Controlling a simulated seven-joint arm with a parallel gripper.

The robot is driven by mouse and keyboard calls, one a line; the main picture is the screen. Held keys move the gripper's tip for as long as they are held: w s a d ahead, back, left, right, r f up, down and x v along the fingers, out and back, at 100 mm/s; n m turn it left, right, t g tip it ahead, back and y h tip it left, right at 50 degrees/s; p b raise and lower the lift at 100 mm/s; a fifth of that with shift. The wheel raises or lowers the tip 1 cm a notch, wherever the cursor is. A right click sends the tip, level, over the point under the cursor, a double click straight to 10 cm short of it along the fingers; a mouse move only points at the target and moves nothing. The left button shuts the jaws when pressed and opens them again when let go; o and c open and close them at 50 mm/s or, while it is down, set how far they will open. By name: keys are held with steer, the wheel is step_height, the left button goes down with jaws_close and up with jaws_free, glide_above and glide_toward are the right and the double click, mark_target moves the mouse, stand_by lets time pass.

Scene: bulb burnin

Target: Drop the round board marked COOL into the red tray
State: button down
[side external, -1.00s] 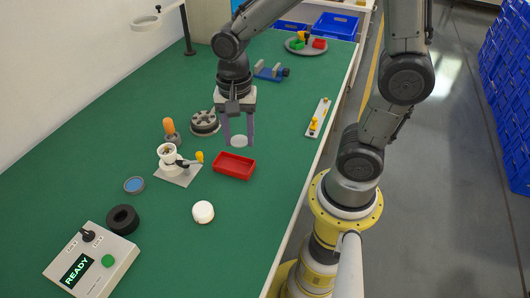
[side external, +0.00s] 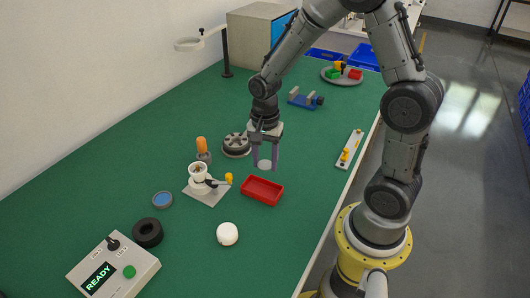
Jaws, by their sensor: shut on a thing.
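My gripper (side external: 265,163) is shut on a small pale round board (side external: 265,165), held between its two fingertips. No marking can be read on the board at this size. The red tray (side external: 262,198) lies on the green bench just below and in front of the gripper in the picture. The board appears above the tray's far edge, apart from it; the exact height is hard to tell. The tray looks empty.
A white lamp socket stand (side external: 199,185) with a yellow-knobbed lever is left of the tray. A dark round fixture (side external: 236,145) stands behind it. A white round object (side external: 227,233), a black ring (side external: 147,233) and a READY control box (side external: 113,268) are nearer the front.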

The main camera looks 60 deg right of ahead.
mark_target(265, 165)
steer(key=shift+f, duration=0.3)
steer(key=shift+c, duration=1.3)
jaws_free()
steer(key=shift+r, duration=0.1)
step_height(265, 165, up, 14)
